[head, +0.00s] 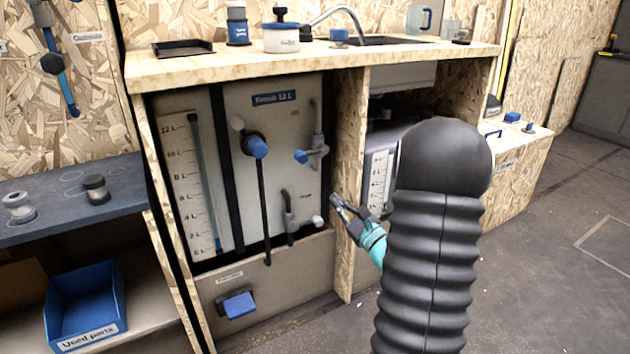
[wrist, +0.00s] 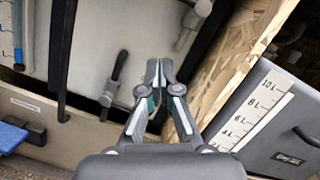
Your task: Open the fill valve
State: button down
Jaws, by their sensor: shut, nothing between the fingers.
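The tank panel (head: 275,105) marked "Fresh 12 L" stands in the left bay under the wooden counter. On its right side is an upper valve (head: 312,150) with a blue end, and below it a lower valve (head: 290,215) with a dark lever and a pale end. Their small labels are too blurred to read, so I cannot tell which is the fill valve. The lower valve also shows in the wrist view (wrist: 113,78), left of the fingers. My gripper (head: 338,204) is shut and empty, right of both valves, near the wooden divider. It touches neither valve in view.
The wooden divider (head: 349,190) stands close beside my gripper. A grey tank (wrist: 262,120) with a scale sits right of it. A black hose (head: 262,205) hangs left of the valves. A blue "Used parts" bin (head: 85,305) is at lower left. The floor at right is open.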

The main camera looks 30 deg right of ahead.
aim_at(312, 154)
jog(key=w+a+r, duration=0.3)
jog(key=w+r, duration=0.2)
jog(key=w, duration=0.4)
jog(key=shift+w+r, duration=0.2)
jog(key=shift+r, duration=0.2)
jog(key=shift+s+r+m, duration=0.1)
jog(key=shift+m, duration=0.2)
